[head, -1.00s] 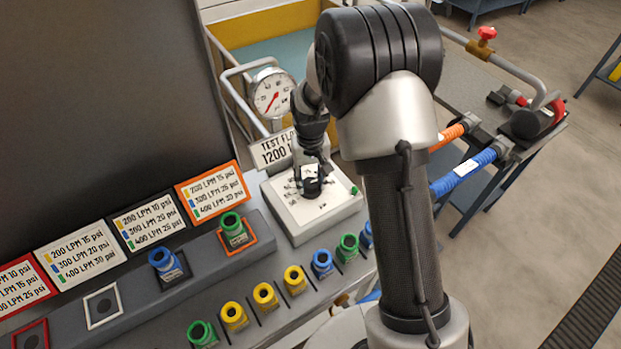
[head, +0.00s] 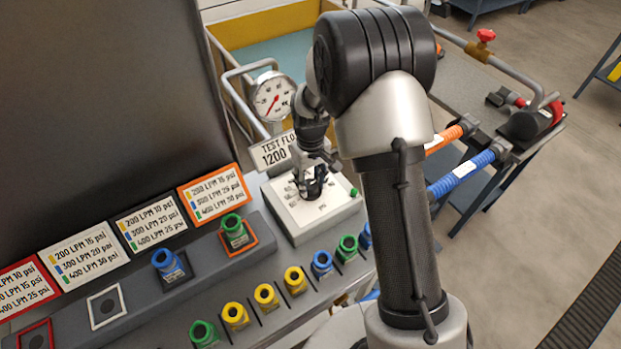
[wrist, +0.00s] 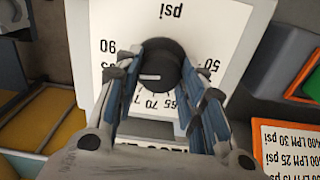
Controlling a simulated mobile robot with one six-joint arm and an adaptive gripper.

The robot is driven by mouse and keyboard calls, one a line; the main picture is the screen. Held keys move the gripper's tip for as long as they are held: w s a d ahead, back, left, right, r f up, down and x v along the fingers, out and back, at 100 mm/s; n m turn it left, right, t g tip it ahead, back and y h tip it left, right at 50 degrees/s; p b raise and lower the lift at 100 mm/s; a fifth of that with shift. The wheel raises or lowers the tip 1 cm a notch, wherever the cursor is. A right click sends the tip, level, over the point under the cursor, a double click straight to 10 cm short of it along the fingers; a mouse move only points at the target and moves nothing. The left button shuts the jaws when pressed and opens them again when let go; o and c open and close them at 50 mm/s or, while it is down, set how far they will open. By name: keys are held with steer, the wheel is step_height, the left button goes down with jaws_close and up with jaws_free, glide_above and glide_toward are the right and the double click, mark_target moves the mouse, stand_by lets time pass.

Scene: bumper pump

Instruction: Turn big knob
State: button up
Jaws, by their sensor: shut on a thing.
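The big black knob (wrist: 158,66) sits on a white dial panel with printed psi numbers; the panel (head: 305,218) also shows in the head view. In the wrist view a white mark on the knob's face points left. My gripper (wrist: 160,75) has its two fingers on either side of the knob, shut on it. In the head view my gripper (head: 312,180) comes down onto the panel from above and its fingers hide most of the knob.
A pressure gauge (head: 273,97) and a test flow sign (head: 274,151) stand behind the panel. Several coloured nozzles, such as a green one (head: 347,247), stand along the front and left. A small green button (head: 354,192) is on the panel's right side.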

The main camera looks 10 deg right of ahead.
mark_target(310, 184)
steer(key=n+p, duration=0.1)
steer(key=n, duration=0.5)
steer(key=shift+n+p, duration=0.3)
stand_by(0.4)
steer(key=o, duration=1.1)
steer(key=shift+r, duration=6.05)
